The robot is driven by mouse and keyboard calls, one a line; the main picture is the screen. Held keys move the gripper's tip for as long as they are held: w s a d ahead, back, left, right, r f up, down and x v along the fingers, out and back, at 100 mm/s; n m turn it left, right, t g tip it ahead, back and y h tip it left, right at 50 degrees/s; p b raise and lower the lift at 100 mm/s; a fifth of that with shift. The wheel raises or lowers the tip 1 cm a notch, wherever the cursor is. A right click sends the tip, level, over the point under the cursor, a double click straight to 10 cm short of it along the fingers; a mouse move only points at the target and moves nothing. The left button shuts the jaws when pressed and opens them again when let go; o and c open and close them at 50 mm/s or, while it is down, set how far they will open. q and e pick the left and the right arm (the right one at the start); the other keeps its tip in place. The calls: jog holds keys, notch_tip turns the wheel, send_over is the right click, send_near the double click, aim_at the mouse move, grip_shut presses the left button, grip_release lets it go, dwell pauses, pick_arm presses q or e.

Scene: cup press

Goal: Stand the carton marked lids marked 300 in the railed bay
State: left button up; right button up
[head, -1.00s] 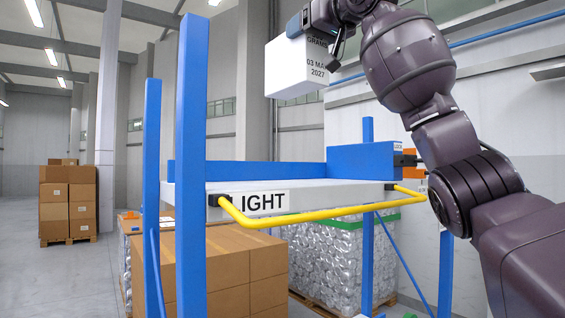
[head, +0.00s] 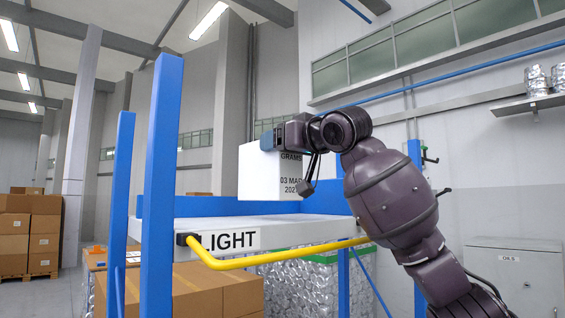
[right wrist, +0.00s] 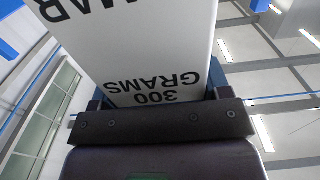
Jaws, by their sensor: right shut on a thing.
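A white carton (head: 265,174) with black print, "GRAMS" and "03 MAR 202…", is held upright by my right gripper (head: 277,143). In the right wrist view the carton (right wrist: 150,50) reads "300 GRAMS" and sits between the jaws (right wrist: 160,112), which are shut on it. The carton is above the white shelf of a blue-posted bay (head: 290,228); whether its base touches the shelf is unclear. A yellow rail (head: 290,256) runs along the shelf's front, next to a label reading "LIGHT" (head: 230,242). My left gripper is not in view.
Blue posts (head: 160,190) stand at the bay's left. Brown boxes (head: 190,293) and a wrapped load of silvery items (head: 300,290) are under the shelf. Stacked boxes (head: 25,232) stand far left. A grey cabinet (head: 513,277) and a wall shelf (head: 530,103) are at right.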

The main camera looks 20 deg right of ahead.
aim_at(291, 160)
notch_tip(291, 160, down, 4)
jog(key=shift+r, duration=0.25)
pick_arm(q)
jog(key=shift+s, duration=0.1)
pick_arm(e)
jog(key=shift+f, duration=0.1)
jog(key=shift+f, duration=0.15)
jog(key=o, duration=1.4)
pick_arm(q)
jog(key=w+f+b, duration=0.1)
jog(key=b, duration=0.2)
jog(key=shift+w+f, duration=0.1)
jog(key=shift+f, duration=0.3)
pick_arm(e)
jog(key=v, duration=1.2)
